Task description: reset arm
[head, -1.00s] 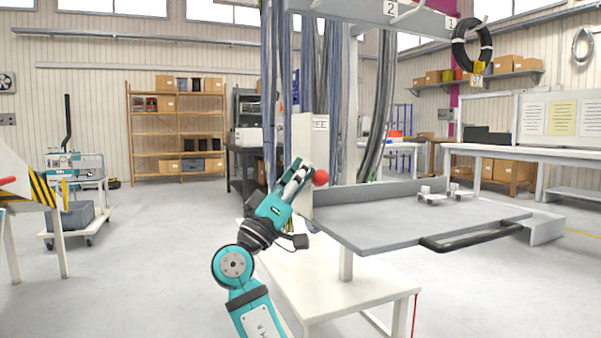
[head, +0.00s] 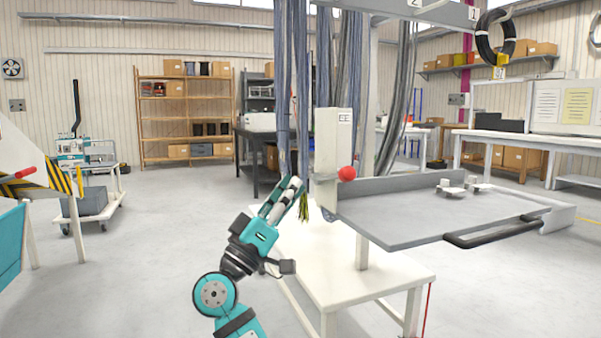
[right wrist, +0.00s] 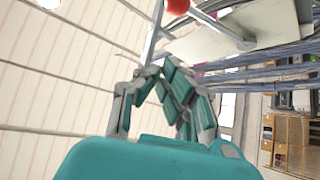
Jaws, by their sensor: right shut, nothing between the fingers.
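My right gripper (head: 290,190) is shut and empty in the head view, raised at the left of the white EE-marked box and its red ball knob (head: 347,173). The gripper appears apart from the knob. It also shows in the right wrist view (right wrist: 168,70), its fingers drawn together, with the red knob (right wrist: 177,5) at the top edge. My left gripper is not in view; only a teal part shows at the left edge of the head view.
A grey tray table (head: 440,218) with a black handle stands right of the gripper above a white bench (head: 345,275). Cable bundles (head: 340,70) hang behind the gripper. A black cable coil (head: 495,36) hangs at the upper right.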

